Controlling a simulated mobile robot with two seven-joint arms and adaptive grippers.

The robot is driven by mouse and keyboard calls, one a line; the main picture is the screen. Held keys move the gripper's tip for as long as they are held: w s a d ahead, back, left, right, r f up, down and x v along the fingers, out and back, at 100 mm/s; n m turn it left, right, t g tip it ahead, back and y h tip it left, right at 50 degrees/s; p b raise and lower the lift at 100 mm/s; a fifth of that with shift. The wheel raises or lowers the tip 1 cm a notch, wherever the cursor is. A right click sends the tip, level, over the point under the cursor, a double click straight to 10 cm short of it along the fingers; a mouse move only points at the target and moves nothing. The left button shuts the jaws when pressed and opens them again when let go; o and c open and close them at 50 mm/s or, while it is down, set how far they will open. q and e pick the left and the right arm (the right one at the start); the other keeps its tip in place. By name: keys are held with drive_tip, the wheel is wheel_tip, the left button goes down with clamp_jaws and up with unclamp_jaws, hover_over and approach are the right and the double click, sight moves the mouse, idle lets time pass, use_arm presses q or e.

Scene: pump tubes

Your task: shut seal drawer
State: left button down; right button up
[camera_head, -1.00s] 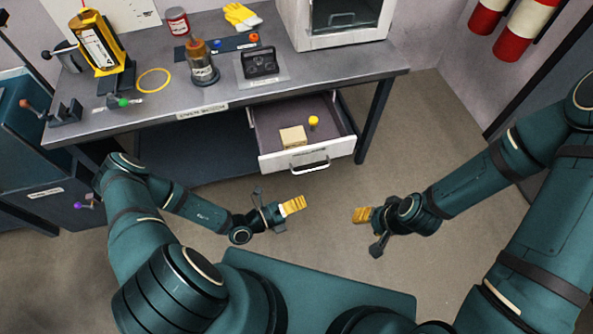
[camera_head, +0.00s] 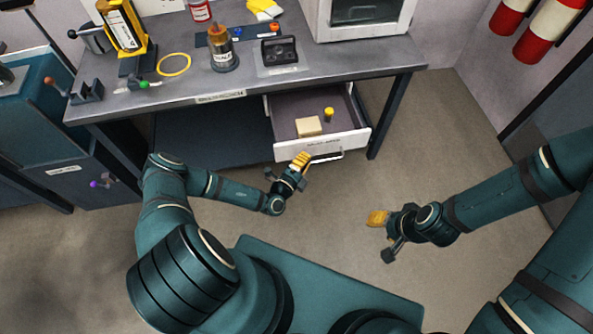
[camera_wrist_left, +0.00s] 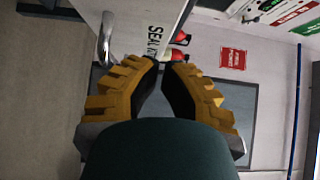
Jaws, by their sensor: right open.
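The seal drawer (camera_head: 352,140) stands pulled out under the bench, with a white front and a bar handle (camera_head: 328,157). A tan block (camera_head: 308,126) and a small yellow piece (camera_head: 329,113) lie inside it. My left gripper (camera_head: 303,158) is at the drawer front, by the left end of the handle; contact cannot be told. The left wrist view shows the labelled drawer front (camera_wrist_left: 150,38) and handle (camera_wrist_left: 104,42) ahead of the yellow fingers (camera_wrist_left: 164,68), whose tips are close together with a narrow gap. My right gripper (camera_head: 376,218) is open and empty over the floor.
The grey bench (camera_head: 200,82) carries a brown bottle (camera_head: 222,55), a yellow ring (camera_head: 174,65), a black box (camera_head: 279,50) and a white cabinet (camera_head: 365,20). A bench leg (camera_head: 388,118) stands right of the drawer. Open floor (camera_head: 440,130) lies to the right.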

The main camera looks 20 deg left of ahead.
sight(307, 144)
use_arm(q)
drive_tip(key=shift+w+a, duration=1.15)
drive_tip(key=shift+w, duration=0.3)
use_arm(e)
drive_tip(key=shift+s+f, duration=0.1)
drive_tip(key=shift+f, duration=0.15)
